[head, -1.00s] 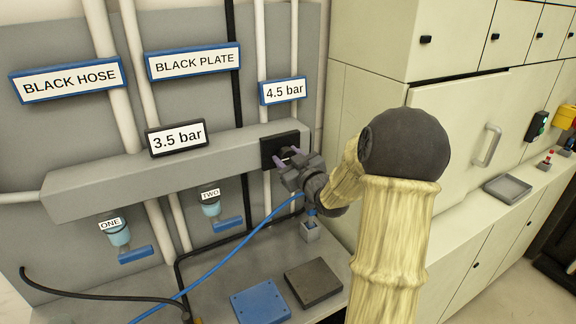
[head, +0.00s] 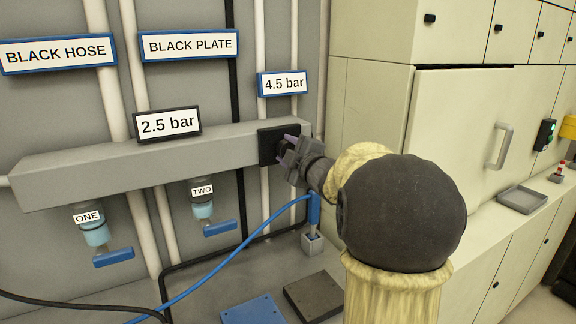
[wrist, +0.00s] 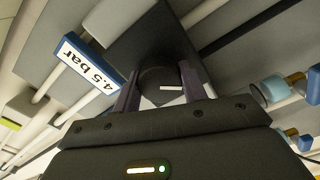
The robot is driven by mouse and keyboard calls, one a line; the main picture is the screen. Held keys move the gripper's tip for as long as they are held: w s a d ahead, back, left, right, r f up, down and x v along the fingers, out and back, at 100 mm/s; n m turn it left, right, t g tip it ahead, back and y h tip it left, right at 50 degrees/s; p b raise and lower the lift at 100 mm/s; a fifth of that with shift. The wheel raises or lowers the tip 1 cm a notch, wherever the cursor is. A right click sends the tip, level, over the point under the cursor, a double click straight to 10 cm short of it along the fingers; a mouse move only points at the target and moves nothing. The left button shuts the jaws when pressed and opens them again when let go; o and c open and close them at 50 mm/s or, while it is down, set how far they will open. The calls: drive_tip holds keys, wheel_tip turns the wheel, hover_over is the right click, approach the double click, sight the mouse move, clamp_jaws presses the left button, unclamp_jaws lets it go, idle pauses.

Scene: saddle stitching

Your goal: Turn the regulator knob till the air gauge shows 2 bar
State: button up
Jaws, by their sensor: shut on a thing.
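The air gauge (head: 168,125) is a display on the grey beam and reads 2.5 bar. The regulator knob (wrist: 162,84) is round and black with a white mark, on a dark square plate (head: 268,146) at the beam's right end. My gripper (head: 288,146) is at this plate in the head view and mostly covers the knob. In the wrist view, my gripper (wrist: 160,90) has a finger on each side of the knob and is shut on it. The gripper appears rolled, since the label is tilted in the wrist view.
A 4.5 bar sign (head: 284,84) hangs above the knob. Valves ONE (head: 95,232) and TWO (head: 203,208) hang below the beam (head: 80,165). A blue hose (head: 235,255) runs below my arm. Blue (head: 255,310) and black (head: 312,295) plates lie on the bench.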

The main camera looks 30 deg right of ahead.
drive_tip(key=shift+f+n+b, duration=0.1)
drive_tip(key=shift+n+b, duration=0.8)
drive_tip(key=shift+n, duration=0.1)
drive_tip(key=o, duration=1)
drive_tip(key=s, duration=1.1)
drive_tip(key=s+b, duration=0.1)
drive_tip(key=s, duration=0.5)
drive_tip(key=shift+s+d, duration=0.25)
